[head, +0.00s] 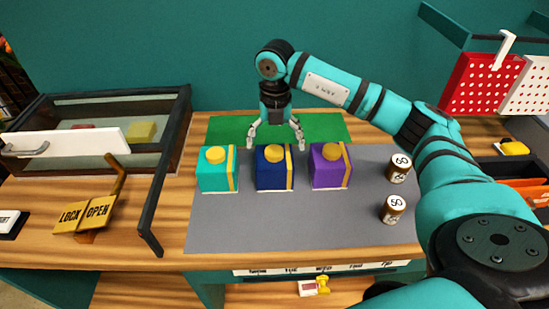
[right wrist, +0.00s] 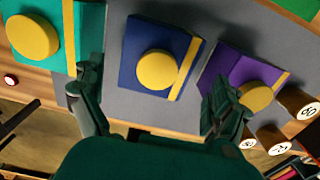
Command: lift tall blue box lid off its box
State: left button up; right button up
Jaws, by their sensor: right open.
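The blue box (head: 270,178) stands upright on the grey mat, between a teal box and a purple box. Its lid (head: 262,161) is on it, with a round yellow knob (head: 274,153) on top and a yellow band along the right side. My right gripper (head: 276,143) points down at the blue box's far side, its fingers spread and empty. In the right wrist view the lid (right wrist: 130,70) and knob (right wrist: 158,69) lie between the open fingers (right wrist: 154,80). I cannot tell the exact height gap. My left gripper is not in view.
The teal box (head: 214,180) and purple box (head: 328,178) stand close on either side. Two labelled brown jars (head: 400,168) are at the right. The grey mat (head: 290,225) is clear in front; a green mat (head: 230,128) lies behind. A glass-sided case (head: 160,115) is at the left.

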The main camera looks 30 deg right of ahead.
aim_at(274, 150)
jog(key=shift+a+f+p, duration=0.1)
jog(key=shift+f+p, duration=0.3)
jog(key=shift+f, duration=0.2)
notch_tip(274, 150, down, 4)
jog(key=shift+s+a+r+p, duration=0.1)
jog(key=shift+r+p, duration=0.1)
jog(key=shift+p, duration=0.65)
jog(key=shift+f, duration=0.4)
jog(key=shift+c, duration=0.4)
jog(key=c, duration=0.7)
jog(key=shift+c, duration=0.2)
jog(key=shift+r, duration=0.1)
